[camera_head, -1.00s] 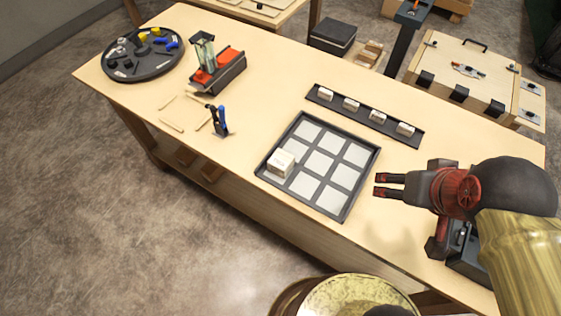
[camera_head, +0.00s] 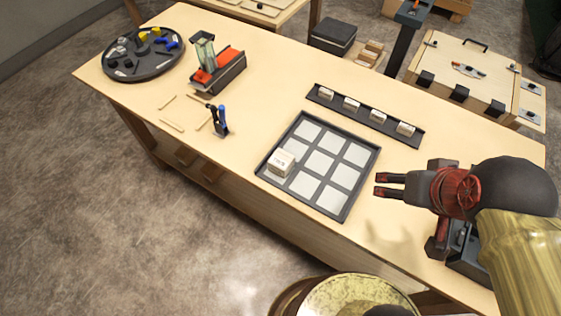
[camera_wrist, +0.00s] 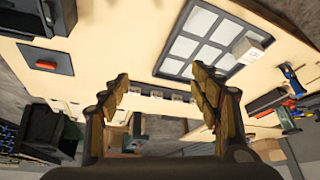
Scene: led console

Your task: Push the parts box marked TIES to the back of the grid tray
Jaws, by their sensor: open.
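The grid tray (camera_head: 347,206) is a dark-framed tray with a three-by-three grid of pale cells, lying on the wooden table. One white box (camera_head: 281,163) sits in its left corner cell, at the near-left side; its dark marking is too small to read. In the wrist view the tray (camera_wrist: 157,62) is beyond my fingers, with the box (camera_wrist: 248,48) at its right end. My gripper (camera_head: 378,185) is open and empty, above the table to the right of the tray and apart from it. Its two fingers also show in the wrist view (camera_wrist: 160,88).
A dark rack (camera_head: 364,117) with several small white blocks lies behind the tray. A blue-handled tool (camera_head: 220,122) and thin sticks lie left. A red and black device (camera_head: 218,72) and a round dark tray (camera_head: 143,58) stand farther left.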

